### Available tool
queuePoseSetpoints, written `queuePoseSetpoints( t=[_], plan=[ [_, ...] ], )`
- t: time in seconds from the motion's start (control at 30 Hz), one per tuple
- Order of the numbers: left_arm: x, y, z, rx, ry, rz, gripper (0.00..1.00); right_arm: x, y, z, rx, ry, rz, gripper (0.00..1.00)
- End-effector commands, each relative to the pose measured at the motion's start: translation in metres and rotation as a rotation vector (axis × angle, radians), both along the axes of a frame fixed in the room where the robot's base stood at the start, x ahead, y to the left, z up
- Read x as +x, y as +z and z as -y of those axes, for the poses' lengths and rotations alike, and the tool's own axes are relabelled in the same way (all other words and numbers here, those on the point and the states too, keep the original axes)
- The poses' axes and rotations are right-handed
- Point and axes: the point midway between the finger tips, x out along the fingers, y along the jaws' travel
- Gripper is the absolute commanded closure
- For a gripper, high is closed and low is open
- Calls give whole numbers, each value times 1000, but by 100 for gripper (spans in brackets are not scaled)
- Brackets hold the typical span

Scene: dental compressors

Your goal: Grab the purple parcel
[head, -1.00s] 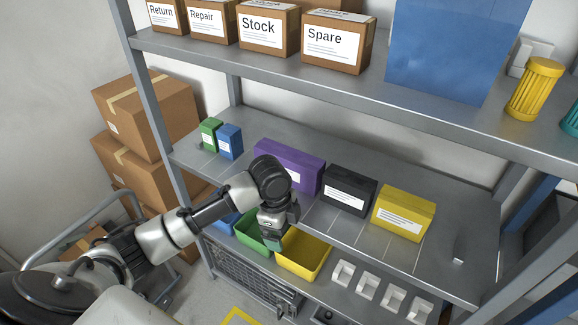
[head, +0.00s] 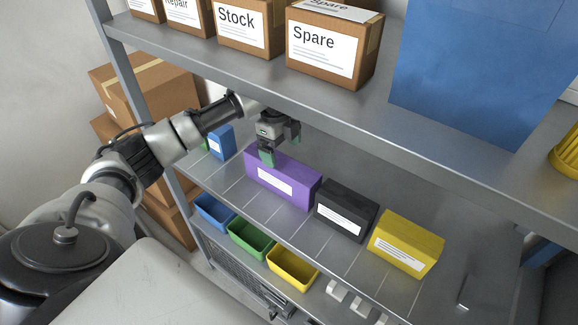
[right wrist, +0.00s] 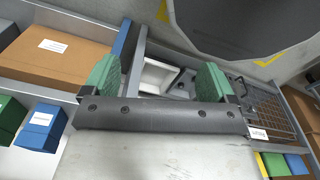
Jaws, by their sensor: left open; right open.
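The purple parcel (head: 284,180) is a long box with a white label, lying on the middle shelf (head: 390,262) in the head view. My left gripper (head: 280,155) is open, pointing down at the parcel's left part. One green fingertip overlaps the parcel's upper left edge in the picture; I cannot tell whether it touches. My right gripper (right wrist: 156,80) is open and empty in the right wrist view, its two green fingers wide apart, away from the parcel.
A black box (head: 345,212) and a yellow box (head: 405,245) stand to the parcel's right. A blue box (head: 222,143) is to its left. The upper shelf (head: 330,92) with cartons hangs above my left arm. Blue, green and yellow bins sit below.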

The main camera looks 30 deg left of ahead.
Motion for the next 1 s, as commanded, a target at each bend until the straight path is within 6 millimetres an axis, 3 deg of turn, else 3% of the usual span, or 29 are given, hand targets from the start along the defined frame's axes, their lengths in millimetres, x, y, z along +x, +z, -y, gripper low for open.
queuePoseSetpoints(
  t=[0.33, 0.5, 0.77, 1.0],
  plan=[
    [-2, -42, 3, 0, 0, -5, 8, -32, 21, 2, -4, 0, -48, 13],
    [-2, -63, 5, 1, -2, -1, 8, -27, 24, 2, -3, 0, -41, 13],
    [-2, -67, 5, 1, -1, 0, 8, -13, 24, 0, -1, 1, -18, 13],
    [-2, -67, 5, 1, -1, 0, 44, -15, 24, 0, -1, 1, -21, 13]
  ],
)
